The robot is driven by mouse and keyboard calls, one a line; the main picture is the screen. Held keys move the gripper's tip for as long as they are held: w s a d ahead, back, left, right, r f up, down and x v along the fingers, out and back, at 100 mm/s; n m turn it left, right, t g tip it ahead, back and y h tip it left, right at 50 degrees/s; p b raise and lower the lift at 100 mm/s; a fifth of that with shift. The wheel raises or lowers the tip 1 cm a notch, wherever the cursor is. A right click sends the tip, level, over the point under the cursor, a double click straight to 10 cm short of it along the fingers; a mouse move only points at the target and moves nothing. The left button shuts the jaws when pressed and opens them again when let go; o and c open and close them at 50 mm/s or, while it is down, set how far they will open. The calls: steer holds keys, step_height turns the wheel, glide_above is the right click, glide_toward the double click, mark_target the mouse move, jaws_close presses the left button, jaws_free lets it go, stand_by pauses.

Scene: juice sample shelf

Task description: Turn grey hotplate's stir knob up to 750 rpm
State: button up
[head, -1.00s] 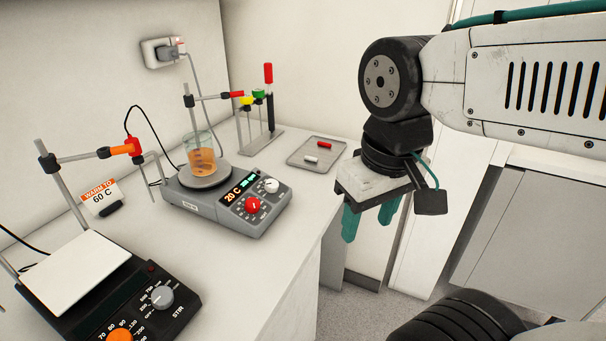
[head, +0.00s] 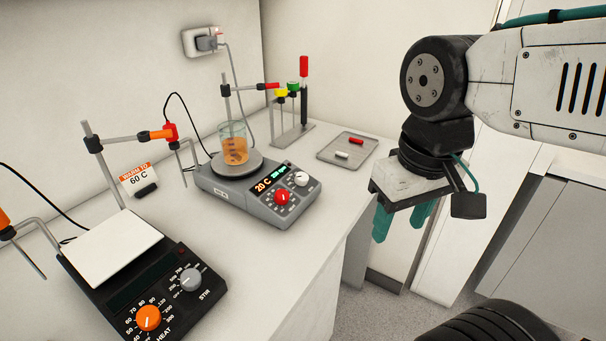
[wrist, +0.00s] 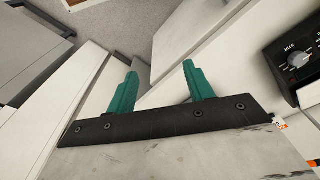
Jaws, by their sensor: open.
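The grey hotplate (head: 240,202) stands on the bench, with a lit display reading 20 C. Its front panel has a red knob (head: 282,197) and a white knob (head: 301,179); their labels are too small to read. A glass beaker of orange liquid (head: 234,150) stands on its round plate. My gripper (head: 402,228) is open and empty, pointing down to the right of the bench, apart from the hotplate. Its two teal fingers are spread in the wrist view (wrist: 160,70). The grey hotplate is not identifiable in the wrist view.
A black hotplate (head: 100,300) with an orange HEAT knob (head: 149,318) and a grey STIR knob (head: 190,279) is nearest. Clamp stands and a "60 C" card (head: 138,178) stand behind. A tray (head: 325,152) lies at the back right. The bench front between the hotplates is clear.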

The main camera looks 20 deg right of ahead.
steer(key=w+a+f+n+g, duration=0.1)
steer(key=w+n+g, duration=0.1)
steer(key=w, duration=0.7)
steer(key=n+t, duration=0.2)
steer(key=n, duration=0.7)
glide_toward(303, 176)
steer(key=shift+s+a+f+h, duration=0.1)
steer(key=shift+a+f+h, duration=0.2)
steer(key=shift+f+h, duration=0.1)
steer(key=shift+n, duration=0.5)
steer(key=shift+f, duration=0.3)
steer(key=f, duration=0.4)
steer(key=w+f, duration=0.1)
steer(key=f, duration=0.2)
steer(key=shift+d+f, duration=0.1)
steer(key=shift+d, duration=0.15)
steer(key=c, duration=1)
